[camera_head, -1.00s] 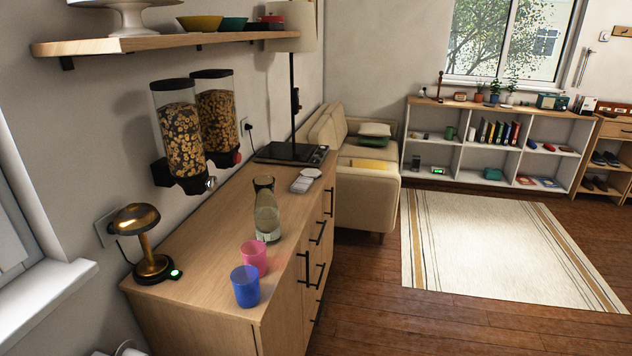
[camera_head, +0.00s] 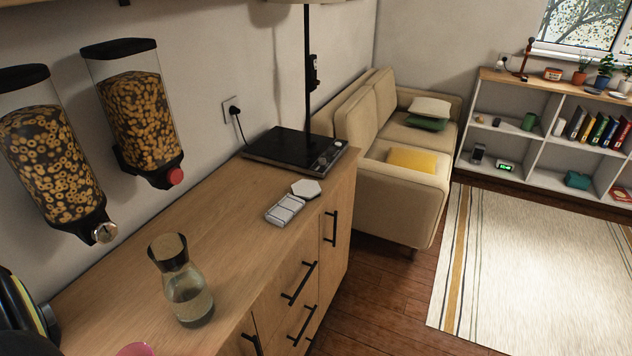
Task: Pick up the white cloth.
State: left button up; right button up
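I cannot make out a clear white cloth in this view. A small white flat hexagonal piece (camera_head: 306,188) lies on the wooden cabinet top, before the black hotplate-like base; I cannot tell whether it is cloth. Beside it, nearer me, lies a pale grey-white segmented block (camera_head: 285,209). Neither of my grippers is in view.
A glass carafe (camera_head: 184,290) stands on the cabinet top (camera_head: 225,245). A pink cup rim (camera_head: 136,350) shows at the bottom edge. Two cereal dispensers (camera_head: 140,115) hang on the wall. A dark rounded object (camera_head: 22,315) is cut off at lower left. Floor is open right of the cabinet.

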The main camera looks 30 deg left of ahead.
aim_at(282, 212)
jog(key=i, duration=1.15)
jog(key=u, duration=2.2)
